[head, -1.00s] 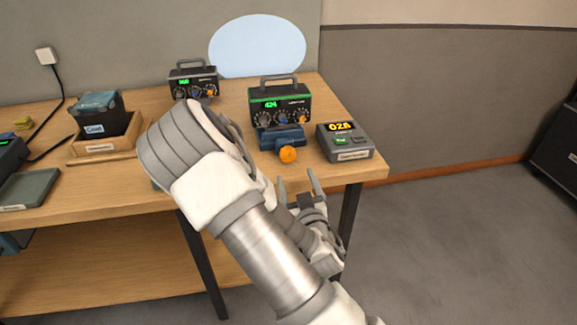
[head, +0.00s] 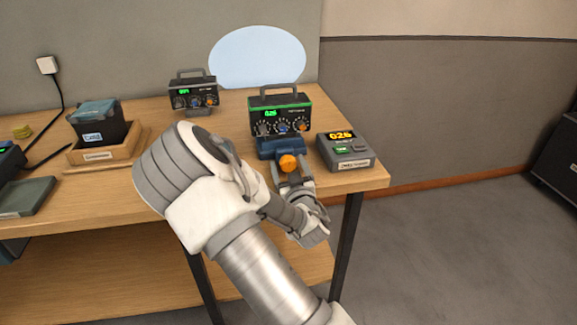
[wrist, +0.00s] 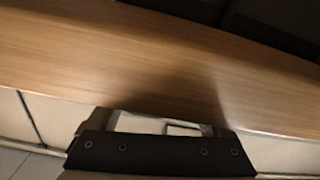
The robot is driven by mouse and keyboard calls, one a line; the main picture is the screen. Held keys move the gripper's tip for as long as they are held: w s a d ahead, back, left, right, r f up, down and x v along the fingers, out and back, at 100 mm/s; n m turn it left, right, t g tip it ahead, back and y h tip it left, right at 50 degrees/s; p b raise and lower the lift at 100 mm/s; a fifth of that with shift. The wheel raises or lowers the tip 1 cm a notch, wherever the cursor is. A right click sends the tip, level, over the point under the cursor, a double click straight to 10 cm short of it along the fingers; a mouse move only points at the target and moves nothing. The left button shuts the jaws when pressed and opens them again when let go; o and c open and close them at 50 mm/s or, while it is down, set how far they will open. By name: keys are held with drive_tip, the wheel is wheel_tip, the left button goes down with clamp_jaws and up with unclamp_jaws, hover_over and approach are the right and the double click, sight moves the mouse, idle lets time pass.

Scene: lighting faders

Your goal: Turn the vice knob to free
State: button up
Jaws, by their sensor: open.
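The blue vice (head: 267,148) stands near the table's front edge, below the green-trimmed fader unit. Its orange knob (head: 288,163) faces the front. My gripper (head: 291,179) is open right at the knob, its fingers seeming to reach to either side of it; whether they touch it cannot be told. In the wrist view the dark gripper body (wrist: 155,150) shows at the bottom with wood beyond it, and the knob is not visible there.
The green-trimmed unit (head: 280,117) sits in the vice. A grey display box (head: 345,152) stands close on the right. A smaller dark unit (head: 193,94) is behind left, and a wooden tray (head: 88,157) holds a dark box further left.

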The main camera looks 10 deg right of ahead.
clamp_jaws()
drive_tip(key=shift+n, duration=0.8)
unclamp_jaws()
drive_tip(key=s+p, duration=1.2)
drive_tip(key=s, duration=0.5)
drive_tip(key=shift+s, duration=0.2)
